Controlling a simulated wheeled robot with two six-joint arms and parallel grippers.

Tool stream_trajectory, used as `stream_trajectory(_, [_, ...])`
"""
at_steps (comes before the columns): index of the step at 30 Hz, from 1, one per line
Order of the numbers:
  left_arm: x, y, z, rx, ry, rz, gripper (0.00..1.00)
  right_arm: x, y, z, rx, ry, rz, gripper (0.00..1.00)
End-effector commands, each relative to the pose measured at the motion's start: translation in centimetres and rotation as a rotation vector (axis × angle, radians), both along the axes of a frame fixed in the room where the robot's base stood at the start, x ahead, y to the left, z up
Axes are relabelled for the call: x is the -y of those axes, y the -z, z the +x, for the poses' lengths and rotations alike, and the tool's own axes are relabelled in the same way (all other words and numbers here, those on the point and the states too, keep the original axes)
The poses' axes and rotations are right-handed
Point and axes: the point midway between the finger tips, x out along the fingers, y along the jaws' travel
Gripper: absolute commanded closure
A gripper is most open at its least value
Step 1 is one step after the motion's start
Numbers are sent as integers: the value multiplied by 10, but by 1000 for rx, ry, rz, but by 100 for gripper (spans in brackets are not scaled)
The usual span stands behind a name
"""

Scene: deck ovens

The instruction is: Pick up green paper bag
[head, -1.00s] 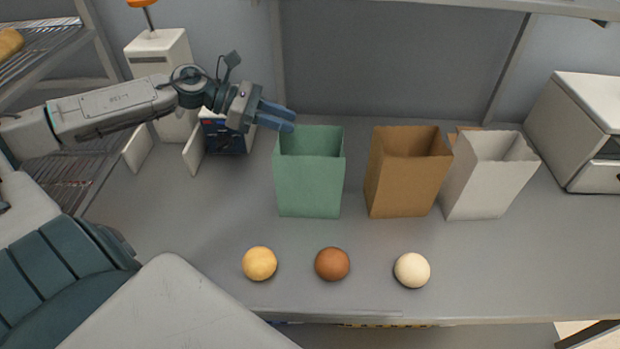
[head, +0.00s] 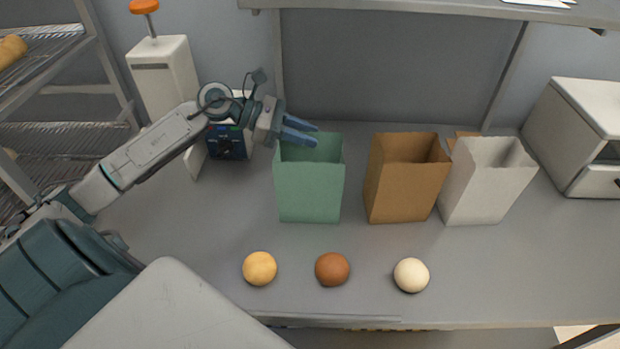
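The green paper bag (head: 309,192) stands upright and open-topped on the grey counter, left of the other bags. My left gripper (head: 316,135) reaches in from the left with its two blue fingers over the bag's mouth. The fingers are apart with a narrow gap and nothing visible between them. They cover part of the bag's back rim; whether they touch it I cannot tell. My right gripper is not in view.
A brown bag (head: 404,193) and a white bag (head: 483,194) stand to the right. A yellow ball (head: 259,268), a brown ball (head: 332,269) and a cream ball (head: 411,275) lie in front on the counter (head: 180,225). A white dispenser (head: 165,75) stands back left.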

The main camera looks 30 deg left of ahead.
Motion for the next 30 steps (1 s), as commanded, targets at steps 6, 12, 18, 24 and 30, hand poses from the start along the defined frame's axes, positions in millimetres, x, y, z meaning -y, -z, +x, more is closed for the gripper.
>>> stream_trajectory(6, [0, 0, 0, 0, 0, 0, 82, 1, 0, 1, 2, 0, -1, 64])
stream_trajectory(12, [0, 0, 0, 0, 0, 0, 100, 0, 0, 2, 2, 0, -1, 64])
stream_trajectory(18, [0, 0, 0, 0, 0, 0, 100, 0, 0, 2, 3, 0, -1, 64])
stream_trajectory(24, [0, -3, 0, 1, 0, 0, 100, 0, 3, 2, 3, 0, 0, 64])
stream_trajectory(30, [-1, -21, 0, 5, 1, 4, 100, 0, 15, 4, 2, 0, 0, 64])
